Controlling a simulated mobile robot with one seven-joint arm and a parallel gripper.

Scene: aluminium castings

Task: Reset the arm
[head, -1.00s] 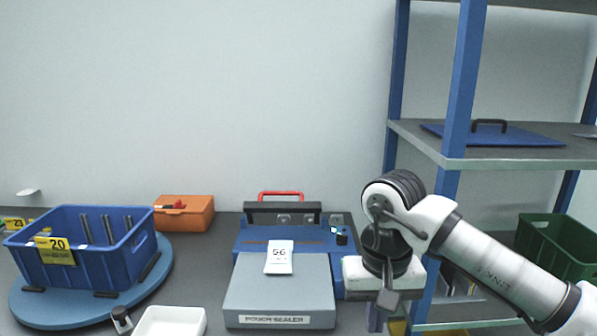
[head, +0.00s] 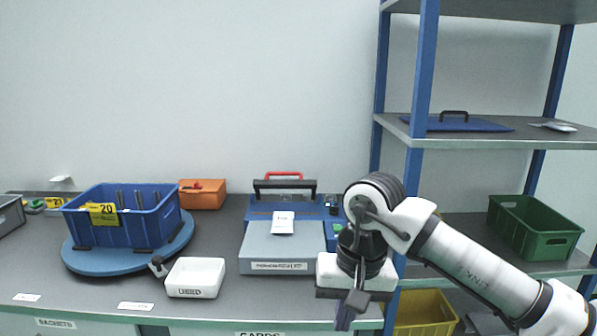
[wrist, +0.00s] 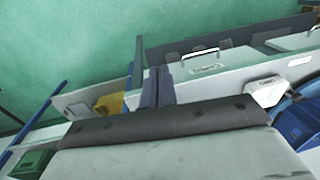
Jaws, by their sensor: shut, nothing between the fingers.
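My arm reaches in from the lower right of the head view and bends down at the wrist. My gripper (head: 346,318) points downward near the front edge of the grey bench (head: 110,290), to the right of the pouch sealer (head: 282,246). The wrist view shows its dark fingers (wrist: 157,86) pressed together. The fingers are shut and hold nothing.
A blue crate (head: 122,226) stands on a blue turntable (head: 90,261) at the left, with a white tray (head: 195,278) beside it. A blue-posted shelf (head: 423,75) is close behind my arm, with a green crate (head: 535,228) and a yellow bin (head: 425,312).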

